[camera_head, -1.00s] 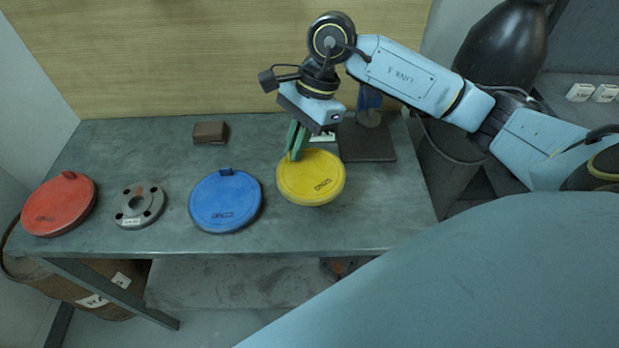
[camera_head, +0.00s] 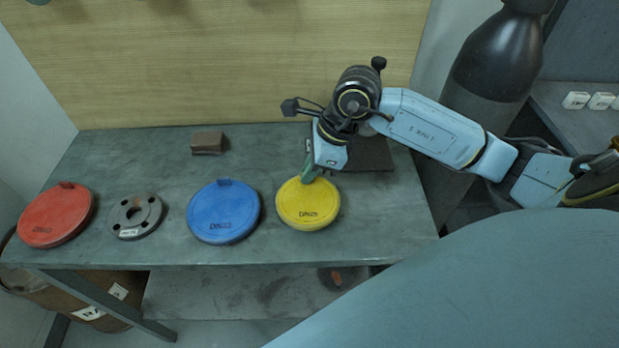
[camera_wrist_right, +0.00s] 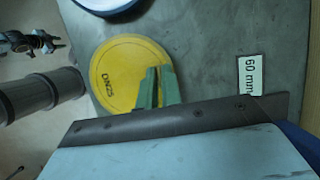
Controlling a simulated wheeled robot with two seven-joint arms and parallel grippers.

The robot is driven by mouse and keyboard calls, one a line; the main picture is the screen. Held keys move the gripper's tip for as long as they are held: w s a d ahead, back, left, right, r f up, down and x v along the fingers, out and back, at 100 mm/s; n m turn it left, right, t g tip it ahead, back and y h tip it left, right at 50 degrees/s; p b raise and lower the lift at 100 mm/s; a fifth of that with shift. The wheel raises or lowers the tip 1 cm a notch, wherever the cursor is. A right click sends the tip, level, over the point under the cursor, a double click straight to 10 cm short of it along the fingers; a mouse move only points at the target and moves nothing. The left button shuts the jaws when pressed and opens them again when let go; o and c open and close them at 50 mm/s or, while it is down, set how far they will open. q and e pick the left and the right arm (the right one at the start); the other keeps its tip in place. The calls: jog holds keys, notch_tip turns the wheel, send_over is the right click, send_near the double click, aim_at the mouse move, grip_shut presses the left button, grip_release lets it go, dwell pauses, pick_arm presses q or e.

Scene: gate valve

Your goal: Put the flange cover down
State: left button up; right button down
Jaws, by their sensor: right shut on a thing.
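The yellow flange cover (camera_head: 308,205) is at the right part of the grey workbench, flat and apparently resting on its top. My right gripper (camera_head: 309,172) is shut on the cover's tab at its far edge, with green fingers. In the right wrist view the green fingers (camera_wrist_right: 153,90) overlap the rim of the yellow cover (camera_wrist_right: 122,72), and the tab between them is hidden. A blue flange cover (camera_head: 224,212) and a red flange cover (camera_head: 56,215) lie further left. My left gripper is not in view.
A grey flange ring with bolt holes (camera_head: 136,216) lies between the red and blue covers. A small brown block (camera_head: 207,143) sits at the back. A dark plate (camera_head: 369,155) lies behind my right gripper. A "60 mm" label (camera_wrist_right: 249,75) shows in the right wrist view.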

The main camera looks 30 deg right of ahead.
notch_tip(320, 180, down, 3)
jog(key=shift+f, duration=0.1)
jog(key=c, duration=1.6)
grip_release()
jog(key=shift+r, duration=0.2)
jog(key=v, duration=1.1)
jog(key=shift+s+d+r, duration=0.1)
jog(key=shift+s+r, duration=0.05)
jog(key=shift+r, duration=0.25)
